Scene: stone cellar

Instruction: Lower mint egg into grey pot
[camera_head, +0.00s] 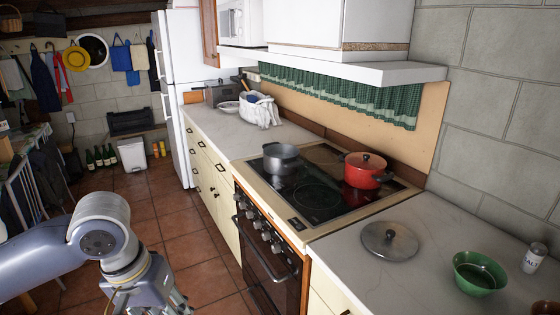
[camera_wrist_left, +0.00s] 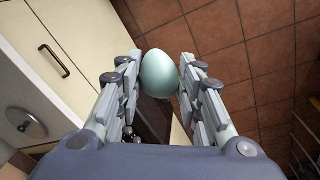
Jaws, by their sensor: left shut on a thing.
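The mint egg (camera_wrist_left: 160,74) is pale blue-green and smooth, held between the two fingers of my left gripper (camera_wrist_left: 160,85) in the left wrist view. In the head view my left gripper (camera_head: 150,296) is low at the left, over the floor in front of the counter, and the egg is hidden there. My right gripper is not in view.
A red lidded pot (camera_head: 367,171) stands on the hob (camera_head: 318,196). A metal lid (camera_head: 389,241), a green bowl (camera_head: 479,273) and a salt shaker (camera_head: 534,258) are on the near counter. A white bag (camera_head: 260,110) lies beyond the hob. The hob's front is clear.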

